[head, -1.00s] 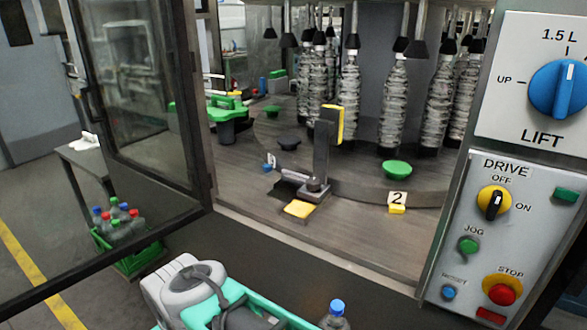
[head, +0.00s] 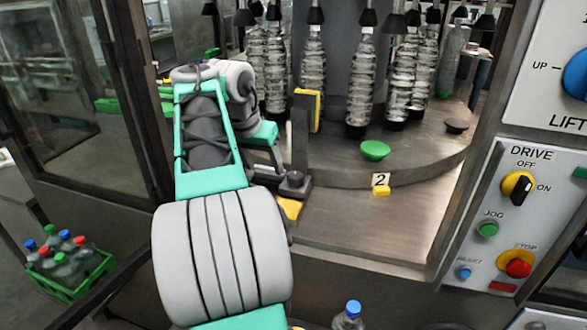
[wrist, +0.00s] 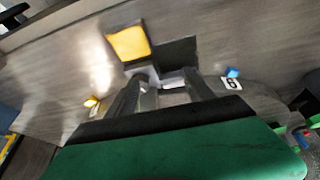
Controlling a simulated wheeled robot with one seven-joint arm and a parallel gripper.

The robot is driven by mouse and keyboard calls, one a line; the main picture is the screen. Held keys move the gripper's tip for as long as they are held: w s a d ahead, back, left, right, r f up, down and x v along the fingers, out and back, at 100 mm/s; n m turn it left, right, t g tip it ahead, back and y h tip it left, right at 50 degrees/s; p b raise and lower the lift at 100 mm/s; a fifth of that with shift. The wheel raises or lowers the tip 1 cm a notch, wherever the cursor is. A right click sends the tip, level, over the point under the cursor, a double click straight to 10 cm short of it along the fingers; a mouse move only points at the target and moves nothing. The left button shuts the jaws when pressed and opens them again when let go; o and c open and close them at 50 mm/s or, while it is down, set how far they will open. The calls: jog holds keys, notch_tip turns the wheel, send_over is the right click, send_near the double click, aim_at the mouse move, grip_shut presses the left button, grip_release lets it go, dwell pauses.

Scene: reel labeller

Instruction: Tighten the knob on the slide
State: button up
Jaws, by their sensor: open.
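The slide (head: 300,135) is a dark upright post with a yellow pad (head: 307,108) on top, standing at the front of the machine table. Its dark round knob (head: 295,179) sits low at the post's foot, with a yellow plate (head: 290,208) just in front. In the wrist view that yellow plate (wrist: 129,43) lies beyond the fingertips. My gripper (head: 272,160) is at the slide's left, close to the knob. In the wrist view its two grey fingers (wrist: 163,88) are apart, with blurred grey slide parts at their tips. I cannot tell whether they touch the knob.
Clear bottles (head: 360,85) stand on the round turret behind the slide. A green pad (head: 374,150) and a number 2 tag (head: 381,180) are to the right. The control panel (head: 505,225) bounds the right side; the open glass door (head: 60,90) is at left.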

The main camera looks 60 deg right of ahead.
aim_at(296, 175)
jog(key=s+d+r+m, duration=0.1)
jog(key=s+d+m, duration=0.2)
jog(key=s+d, duration=0.15)
jog(key=shift+g, duration=0.3)
jog(key=b+x, duration=0.3)
jog(key=x, duration=0.4)
jog(key=shift+s+d, duration=0.1)
grip_shut()
jog(key=shift+r+m+p, duration=0.3)
jog(key=shift+r+p, duration=0.05)
jog(key=shift+p, duration=0.6)
jog(key=shift+r+m+g+p, duration=0.1)
jog(key=shift+m+g+p, duration=0.4)
jog(key=shift+p, duration=0.45)
jog(key=shift+m+p, duration=1.1)
jog(key=shift+f+m+g+y, duration=0.3)
jog(key=shift+f+m, duration=0.1)
jog(key=shift+f, duration=0.05)
